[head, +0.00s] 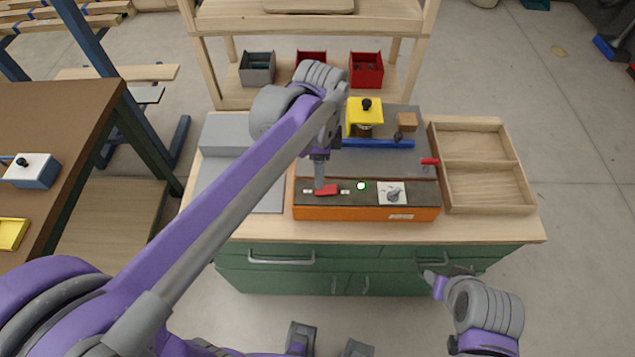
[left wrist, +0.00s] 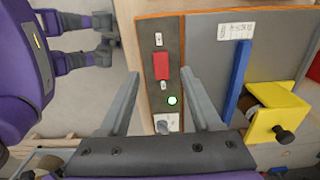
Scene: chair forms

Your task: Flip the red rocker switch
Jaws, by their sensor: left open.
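The red rocker switch (head: 328,190) sits on the dark front panel of the orange-edged machine (head: 360,212), left of a green lit lamp (head: 361,186). The switch also shows in the left wrist view (left wrist: 161,66). My left gripper (head: 320,184) reaches down at the switch, and its finger covers part of it in the head view. In the left wrist view my left gripper (left wrist: 160,72) is open, with its fingers spread either side of the switch; whether they touch it cannot be told. My right gripper (head: 446,274) hangs in front of the green drawers, away from the switch; its jaw opening is unclear.
A grey rotary knob (head: 392,194) is right of the lamp. A blue bar (head: 378,144), a yellow block with a black knob (head: 366,122) and a red handle (head: 429,161) are on the machine. An empty wooden tray (head: 433,142) stands right. Bins sit on the shelf behind.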

